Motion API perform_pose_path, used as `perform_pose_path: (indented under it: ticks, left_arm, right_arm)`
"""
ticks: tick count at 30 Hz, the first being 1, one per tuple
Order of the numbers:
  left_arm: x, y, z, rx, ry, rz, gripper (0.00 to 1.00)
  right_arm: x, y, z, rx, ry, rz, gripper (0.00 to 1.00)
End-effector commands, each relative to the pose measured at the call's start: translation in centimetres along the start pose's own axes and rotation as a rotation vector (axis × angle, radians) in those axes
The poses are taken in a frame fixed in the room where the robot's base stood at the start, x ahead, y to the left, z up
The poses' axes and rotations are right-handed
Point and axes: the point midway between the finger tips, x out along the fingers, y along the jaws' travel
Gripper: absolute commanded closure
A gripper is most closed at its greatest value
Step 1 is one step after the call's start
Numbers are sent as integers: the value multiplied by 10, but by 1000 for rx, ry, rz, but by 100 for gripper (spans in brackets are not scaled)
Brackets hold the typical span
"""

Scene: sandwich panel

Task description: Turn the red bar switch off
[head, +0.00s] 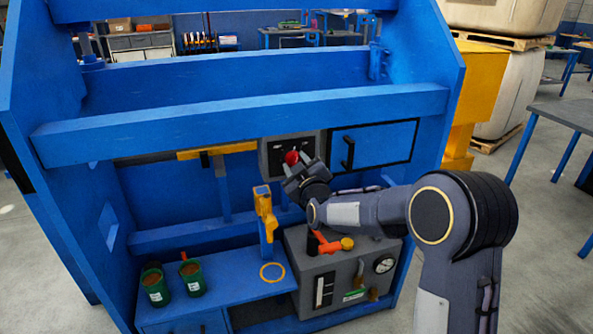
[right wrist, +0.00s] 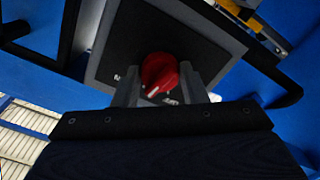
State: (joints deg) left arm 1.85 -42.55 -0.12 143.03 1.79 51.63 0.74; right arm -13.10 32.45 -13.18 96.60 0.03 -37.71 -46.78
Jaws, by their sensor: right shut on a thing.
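The red bar switch (head: 292,157) is a round red knob on a dark grey panel (head: 268,162) under the blue shelf beam. My right gripper (head: 300,168) reaches it from the lower right in the head view. In the right wrist view the red switch (right wrist: 158,75) sits between the two fingers of my right gripper (right wrist: 160,85), which are shut on it. A white mark on the knob points to the lower left there. Panel lettering beside it is partly hidden by the fingers. My left gripper is not in view.
A blue door with a black handle (head: 348,152) is right of the panel. Below stand a grey box with a gauge (head: 385,265), a red-orange lever (head: 330,243), a yellow tool (head: 265,205) and two green pots (head: 193,280).

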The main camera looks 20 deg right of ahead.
Motion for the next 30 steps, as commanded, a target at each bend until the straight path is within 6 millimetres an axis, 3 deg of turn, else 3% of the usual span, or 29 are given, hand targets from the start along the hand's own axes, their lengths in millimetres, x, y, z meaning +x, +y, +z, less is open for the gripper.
perform_pose_path:
  ticks: [18, 30]
  left_arm:
    - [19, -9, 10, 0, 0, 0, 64]
    - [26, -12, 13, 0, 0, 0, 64]
  right_arm:
    - [0, 0, 0, -584, 2, -1, 84]
    - [0, 0, -1, -878, 2, -1, 84]
